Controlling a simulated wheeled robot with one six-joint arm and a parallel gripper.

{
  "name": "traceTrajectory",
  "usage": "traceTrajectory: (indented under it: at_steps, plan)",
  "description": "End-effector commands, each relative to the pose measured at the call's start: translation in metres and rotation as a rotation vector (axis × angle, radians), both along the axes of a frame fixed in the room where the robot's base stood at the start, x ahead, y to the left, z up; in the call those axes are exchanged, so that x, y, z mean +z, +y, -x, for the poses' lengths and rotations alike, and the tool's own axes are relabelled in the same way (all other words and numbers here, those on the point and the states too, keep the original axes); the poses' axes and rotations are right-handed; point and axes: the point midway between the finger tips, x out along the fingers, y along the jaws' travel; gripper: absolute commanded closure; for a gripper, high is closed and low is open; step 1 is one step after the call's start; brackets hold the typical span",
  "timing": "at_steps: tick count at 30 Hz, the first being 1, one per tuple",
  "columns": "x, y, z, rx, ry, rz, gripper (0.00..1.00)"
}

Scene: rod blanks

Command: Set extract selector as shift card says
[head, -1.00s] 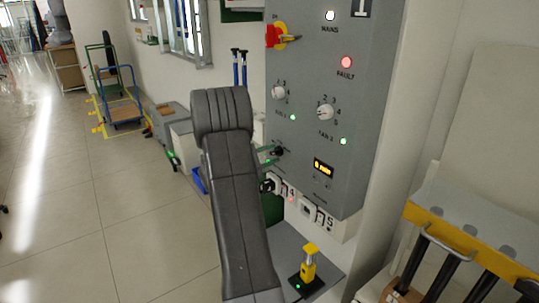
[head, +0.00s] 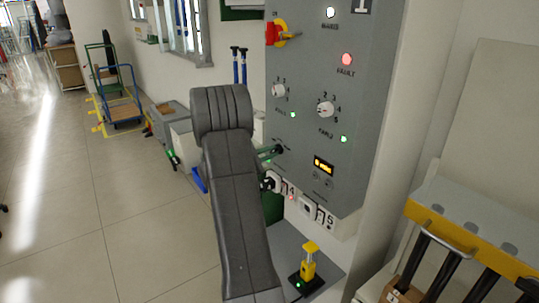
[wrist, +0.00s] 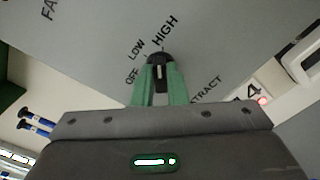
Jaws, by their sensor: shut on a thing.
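The extract selector (wrist: 157,58) is a small black knob on the grey panel, with OFF, LOW and HIGH printed around it in the wrist view. My gripper (wrist: 158,82) has its green fingers closed on both sides of this knob. In the head view my gripper (head: 271,153) reaches the panel's lower left from behind my dark arm. The knob is small and partly covered there. I cannot tell for sure which word it points at. No shift card can be read in these frames.
The grey panel (head: 354,180) also carries a red and yellow switch (head: 281,33), two white fan knobs, one of them at the right (head: 326,109), and a lit amber display (head: 323,166). Numbered sockets sit below. A yellow-topped rack (head: 470,242) stands at right. Open floor lies left.

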Motion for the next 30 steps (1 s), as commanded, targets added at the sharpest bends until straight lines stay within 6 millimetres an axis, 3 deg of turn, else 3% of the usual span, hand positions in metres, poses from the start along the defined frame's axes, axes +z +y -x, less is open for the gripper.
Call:
traceTrajectory:
  at_steps: [18, 30]
  plan:
    - [0.002, 0.0015, -0.0017, 0.0, 0.458, 0.331, 1.0]
    - [0.0016, 0.0021, -0.0026, 0.0, 0.641, 0.464, 1.0]
